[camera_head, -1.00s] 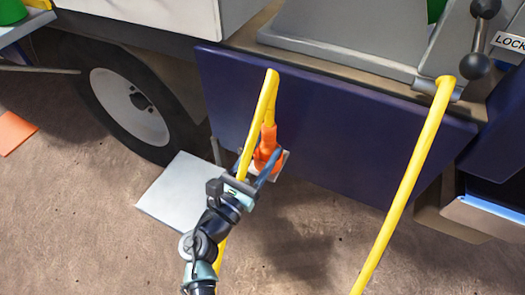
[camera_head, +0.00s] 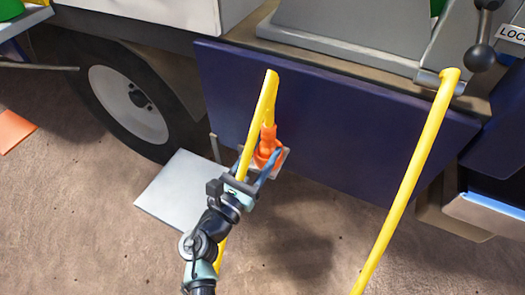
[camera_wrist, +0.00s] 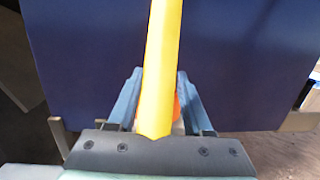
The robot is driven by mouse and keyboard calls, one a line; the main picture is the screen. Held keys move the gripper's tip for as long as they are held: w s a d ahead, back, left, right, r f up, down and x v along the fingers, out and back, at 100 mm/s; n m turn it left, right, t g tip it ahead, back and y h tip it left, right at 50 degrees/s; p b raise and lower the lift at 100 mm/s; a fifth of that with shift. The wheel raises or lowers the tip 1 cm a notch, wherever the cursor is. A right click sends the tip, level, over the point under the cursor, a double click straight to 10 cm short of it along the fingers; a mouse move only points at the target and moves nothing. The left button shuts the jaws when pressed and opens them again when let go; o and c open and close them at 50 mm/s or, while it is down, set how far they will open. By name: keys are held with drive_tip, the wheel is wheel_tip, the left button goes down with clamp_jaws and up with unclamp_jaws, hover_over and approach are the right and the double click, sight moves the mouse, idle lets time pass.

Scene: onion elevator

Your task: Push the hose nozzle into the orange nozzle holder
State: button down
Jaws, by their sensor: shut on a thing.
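The orange nozzle holder (camera_head: 262,158) sits on a small pale plate near the lower edge of a dark blue panel. The orange nozzle (camera_head: 268,134) points down into the holder's top; how deep it sits cannot be told. The yellow hose (camera_head: 264,98) rises from the nozzle, bends over and runs down across my gripper. My gripper (camera_head: 258,163) is shut, with its blue fingers on either side of the orange parts. In the wrist view the hose (camera_wrist: 163,70) passes between the fingers and hides most of the orange piece (camera_wrist: 177,106).
The dark blue panel (camera_head: 340,125) stands right behind the holder. A wheel (camera_head: 130,100) and a grey plate on the ground (camera_head: 180,190) are to the left. Bare ground lies between.

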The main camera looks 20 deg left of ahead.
drive_tip(key=shift+f, duration=0.1)
drive_tip(key=shift+f, duration=0.35)
drive_tip(key=shift+c, duration=1.2)
unclamp_jaws()
drive_tip(key=shift+s+b, duration=0.1)
drive_tip(key=shift+b, duration=0.2)
drive_tip(key=shift+a+f, duration=0.1)
drive_tip(key=shift+s, duration=0.1)
drive_tip(key=shift+s+a+f, duration=0.1)
drive_tip(key=shift+s, duration=0.1)
drive_tip(key=s+p, duration=0.2)
drive_tip(key=s, duration=1)
drive_tip(key=shift+a+f+p, duration=0.3)
drive_tip(key=shift+a+p, duration=0.05)
drive_tip(key=shift+a, duration=0.05)
